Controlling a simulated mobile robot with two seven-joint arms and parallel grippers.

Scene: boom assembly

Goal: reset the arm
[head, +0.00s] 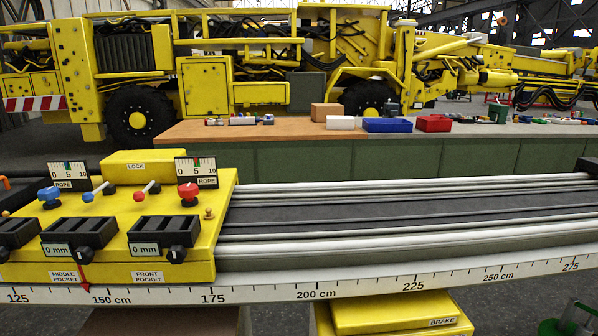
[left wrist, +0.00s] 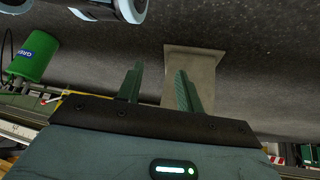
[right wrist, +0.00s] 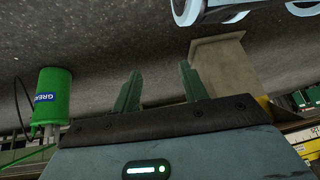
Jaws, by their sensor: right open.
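My left gripper (left wrist: 159,70) shows in the left wrist view with its two green fingers apart and nothing between them. My right gripper (right wrist: 160,68) shows in the right wrist view, also open and empty. Both hang over dark grey floor. Neither gripper can be made out in the head view. A yellow control box (head: 120,215) with blue and red knobs, levers, rope gauges and "0 mm" dials stands at the left of the head view, beside the long grey boom rail (head: 400,210).
A white centimetre scale (head: 370,285) runs along the rail's front. A yellow BRAKE pedal (head: 395,312) sits below. A bench (head: 270,130) with boxes stands behind, before a yellow machine (head: 210,85). A green grease canister (right wrist: 52,98) is left of my right gripper.

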